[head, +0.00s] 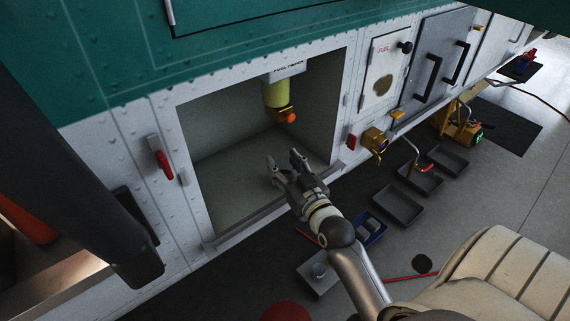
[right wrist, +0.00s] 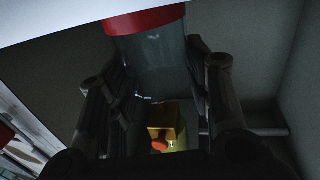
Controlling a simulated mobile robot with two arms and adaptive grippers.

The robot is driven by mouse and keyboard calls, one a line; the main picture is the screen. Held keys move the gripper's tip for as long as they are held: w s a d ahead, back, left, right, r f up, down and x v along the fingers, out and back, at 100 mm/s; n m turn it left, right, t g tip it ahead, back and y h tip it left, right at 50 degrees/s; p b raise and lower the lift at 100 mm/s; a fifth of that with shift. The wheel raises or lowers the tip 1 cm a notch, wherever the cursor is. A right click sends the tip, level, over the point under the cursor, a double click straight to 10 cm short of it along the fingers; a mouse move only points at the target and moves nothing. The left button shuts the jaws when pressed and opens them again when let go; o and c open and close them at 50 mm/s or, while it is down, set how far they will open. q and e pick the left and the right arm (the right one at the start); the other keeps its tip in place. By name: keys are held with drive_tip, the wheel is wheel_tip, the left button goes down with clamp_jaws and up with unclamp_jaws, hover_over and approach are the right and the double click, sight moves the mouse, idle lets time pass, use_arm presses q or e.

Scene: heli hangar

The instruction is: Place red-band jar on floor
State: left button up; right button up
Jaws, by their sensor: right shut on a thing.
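My right gripper (head: 287,168) reaches into the open bay in the white and green hull. In the right wrist view its two dark fingers (right wrist: 160,100) stand on either side of a clear glass jar with a red band (right wrist: 145,20). The gripper is shut on this jar. The jar cannot be made out clearly in the head view. My left gripper is not in view. The dark floor (head: 255,285) shows below the bay.
A yellow-green fuel filter (head: 276,93) with an orange knob hangs in the bay. A red rod (head: 410,277) lies nearby.

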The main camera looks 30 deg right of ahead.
drive_tip(key=o, duration=1.1)
drive_tip(key=shift+s+r, duration=0.1)
drive_tip(key=shift+r, duration=0.05)
drive_tip(key=s, duration=0.4)
drive_tip(key=s+a, duration=0.1)
drive_tip(key=s, duration=0.2)
drive_tip(key=s+b, duration=0.1)
drive_tip(key=s, duration=0.3)
drive_tip(key=shift+s+a, duration=0.2)
drive_tip(key=shift+s, duration=0.15)
